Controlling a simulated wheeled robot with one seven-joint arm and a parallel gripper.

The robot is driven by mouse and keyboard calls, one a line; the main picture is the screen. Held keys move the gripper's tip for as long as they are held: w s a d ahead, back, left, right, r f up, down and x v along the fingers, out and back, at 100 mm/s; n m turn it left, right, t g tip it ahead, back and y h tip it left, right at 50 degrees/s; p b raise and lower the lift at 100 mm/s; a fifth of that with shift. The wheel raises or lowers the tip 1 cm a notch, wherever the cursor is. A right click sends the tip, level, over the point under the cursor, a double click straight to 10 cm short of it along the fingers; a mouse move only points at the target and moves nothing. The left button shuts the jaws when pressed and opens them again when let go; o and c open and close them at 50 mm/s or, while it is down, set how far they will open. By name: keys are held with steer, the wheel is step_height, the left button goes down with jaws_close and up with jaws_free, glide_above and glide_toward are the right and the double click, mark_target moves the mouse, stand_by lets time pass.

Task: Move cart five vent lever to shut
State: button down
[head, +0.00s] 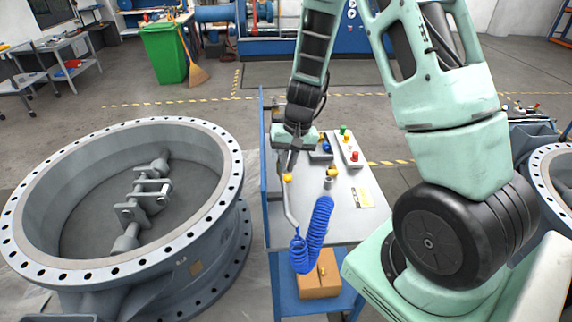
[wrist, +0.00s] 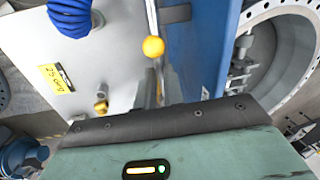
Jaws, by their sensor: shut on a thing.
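A cart (head: 345,215) with a grey top and blue frame stands in front of me; a yellow tag (wrist: 57,78) on its top reads like "Cart 5", upside down in the wrist view. My gripper (head: 286,166) reaches down at the cart's left side, shut on what appears to be the vent lever. A yellow ball knob (head: 288,178) shows right below the fingers; it also shows in the wrist view (wrist: 153,46) beside a thin metal rod. The fingers hide most of the lever, so its exact angle is unclear.
A coiled blue hose (head: 316,225) hangs at the cart's near edge. A panel with green, yellow and red buttons (head: 348,150) sits at the back. A large flanged valve body (head: 228,180) stands close on the left. A cardboard box (head: 318,280) is on the lower shelf.

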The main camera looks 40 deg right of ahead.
steer(key=w+d+n+g+b, duration=0.2)
steer(key=d+n, duration=0.5)
steer(key=n, duration=1)
steer(key=shift+w+g+h+b, duration=0.3)
steer(key=shift+g+h+b, duration=0.1)
steer(key=shift+b, duration=0.1)
steer(key=c, duration=1.5)
jaws_free()
step_height(320, 180, up, 17)
steer(key=w+d+b, duration=0.1)
steer(key=w+b, duration=0.1)
steer(key=b, duration=0.1)
steer(key=shift+w+d, duration=0.4)
